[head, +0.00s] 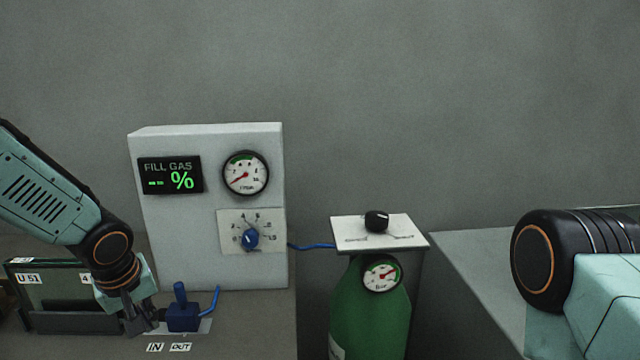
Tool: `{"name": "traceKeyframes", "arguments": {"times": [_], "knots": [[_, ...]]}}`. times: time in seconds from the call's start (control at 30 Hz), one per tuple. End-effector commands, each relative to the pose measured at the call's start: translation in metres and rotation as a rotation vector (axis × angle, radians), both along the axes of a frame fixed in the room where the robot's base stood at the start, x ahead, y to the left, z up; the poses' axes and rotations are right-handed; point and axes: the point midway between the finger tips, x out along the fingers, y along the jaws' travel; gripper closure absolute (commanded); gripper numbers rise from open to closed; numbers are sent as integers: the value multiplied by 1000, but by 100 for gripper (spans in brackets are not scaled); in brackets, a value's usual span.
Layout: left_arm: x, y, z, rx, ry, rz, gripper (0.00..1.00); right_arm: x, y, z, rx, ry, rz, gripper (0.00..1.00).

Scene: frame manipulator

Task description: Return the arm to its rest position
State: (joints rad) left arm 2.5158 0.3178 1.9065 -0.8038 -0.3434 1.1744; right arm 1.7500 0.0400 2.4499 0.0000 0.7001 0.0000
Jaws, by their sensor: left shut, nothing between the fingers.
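My left arm comes in from the left, and its gripper (142,322) is low over the bench. The gripper is shut and empty, just left of a blue valve block (183,316) with an upright lever. I cannot tell whether it touches the block. Part of my right arm (585,270) shows at the right edge; its gripper is out of view.
A grey panel box (210,213) with a display, a gauge and a blue knob stands behind the valve block. A dark framed unit (60,290) labelled U 51 sits beside my left gripper. A green gas cylinder (368,310) stands under a small plate (350,233) with a black knob.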

Motion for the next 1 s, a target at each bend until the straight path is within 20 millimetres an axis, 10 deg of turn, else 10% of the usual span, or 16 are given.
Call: {"name": "traceKeyframes", "arguments": {"times": [0.37, 0.7, 1.0], "knots": [[-59, -90, -125, -77, -115, -465, 100, 0, 0, -32, 0, 0, 0, 60], [-217, -90, -278, 71, 67, -610, 100, 0, 0, -80, 0, 0, 0, 60], [-327, -88, -339, 39, 311, -631, 100, -1, 0, -105, 0, 1, 0, 60]]}}
